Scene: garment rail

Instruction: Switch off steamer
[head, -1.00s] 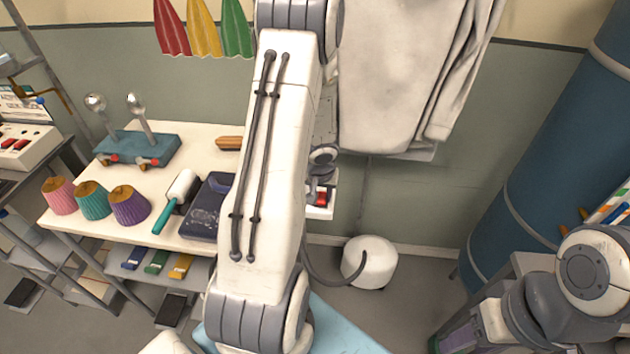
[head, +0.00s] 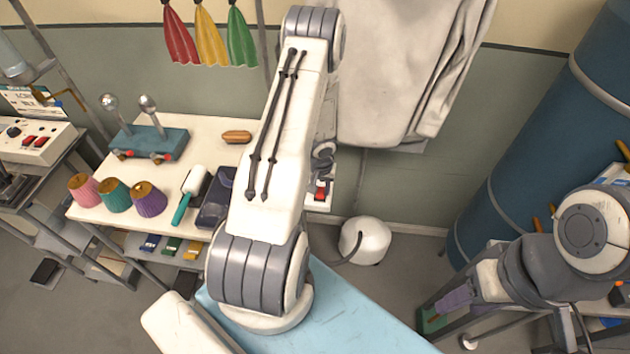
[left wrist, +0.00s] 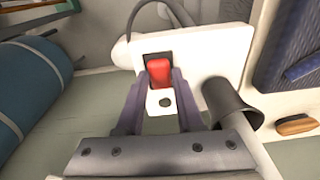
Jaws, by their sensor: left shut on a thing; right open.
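A red rocker switch (head: 321,190) sits on a white panel (head: 319,206) at the right end of the worktable, beside my left arm. In the left wrist view the red switch (left wrist: 159,72) lies in a dark frame on the white panel (left wrist: 215,65). My left gripper (left wrist: 162,80) has its purple fingers on either side of the switch, shut on it. In the head view my left arm mostly hides this gripper. A white rounded unit (head: 364,241) with a hose, perhaps the steamer's base, stands on the floor. My right gripper (head: 455,302) is low at the right, open.
A light garment (head: 395,75) hangs above the panel. The worktable (head: 215,140) holds cone-shaped pieces, a white-headed tool and a teal stand. A control box (head: 30,140) with red switches is far left. A blue cylinder (head: 530,140) stands at right. A dark cup-like holder (left wrist: 230,105) adjoins the panel.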

